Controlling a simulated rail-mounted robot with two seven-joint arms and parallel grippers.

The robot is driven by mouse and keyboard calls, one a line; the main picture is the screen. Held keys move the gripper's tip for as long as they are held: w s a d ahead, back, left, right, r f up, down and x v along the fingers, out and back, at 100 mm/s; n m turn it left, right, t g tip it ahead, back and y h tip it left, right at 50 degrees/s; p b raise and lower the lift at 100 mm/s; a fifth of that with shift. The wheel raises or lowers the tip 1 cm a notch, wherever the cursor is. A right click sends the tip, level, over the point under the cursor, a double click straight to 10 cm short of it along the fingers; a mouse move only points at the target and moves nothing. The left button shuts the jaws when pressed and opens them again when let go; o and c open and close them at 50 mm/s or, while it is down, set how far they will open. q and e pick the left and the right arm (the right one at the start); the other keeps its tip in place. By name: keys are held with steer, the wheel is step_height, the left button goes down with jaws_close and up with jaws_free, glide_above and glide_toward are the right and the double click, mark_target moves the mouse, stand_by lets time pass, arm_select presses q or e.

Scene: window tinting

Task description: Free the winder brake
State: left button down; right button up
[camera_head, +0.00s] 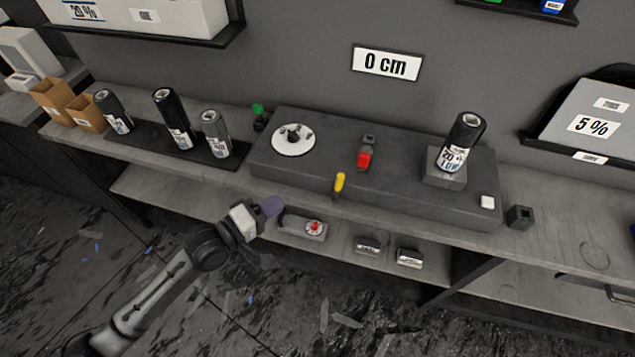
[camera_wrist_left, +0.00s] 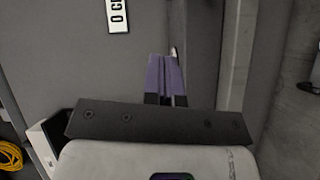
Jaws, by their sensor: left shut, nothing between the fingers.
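The winder (camera_head: 270,165) is a long dark box on the bench. It carries a white disc with a black knob (camera_head: 293,139), a red handle (camera_head: 364,159) on a dark mount, and a yellow lever (camera_head: 340,182) at its front edge. I cannot tell which of these is the brake. My left gripper (camera_head: 272,206), with purple fingertips, is shut and empty in front of the winder, left of the yellow lever and apart from it. Its closed fingers show in the left wrist view (camera_wrist_left: 165,75). My right gripper is not in view.
A film roll (camera_head: 461,140) stands at the winder's right end, near a white button (camera_head: 487,202). Several rolls stand on a dark tray (camera_head: 150,135) at left. A tool with a red knob (camera_head: 314,227) lies on the lower shelf. A sign (camera_head: 386,62) reads 0 cm.

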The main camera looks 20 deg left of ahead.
mark_target(338, 188)
arm_select(q)
steer(key=shift+r+n, duration=0.15)
steer(key=shift+n, duration=0.55)
steer(key=s+d+r+b+x, duration=0.1)
steer(key=d+b+x, duration=0.1)
steer(key=x, duration=1)
steer(key=shift+w+d+f, duration=0.35)
steer(key=shift+f, duration=0.15)
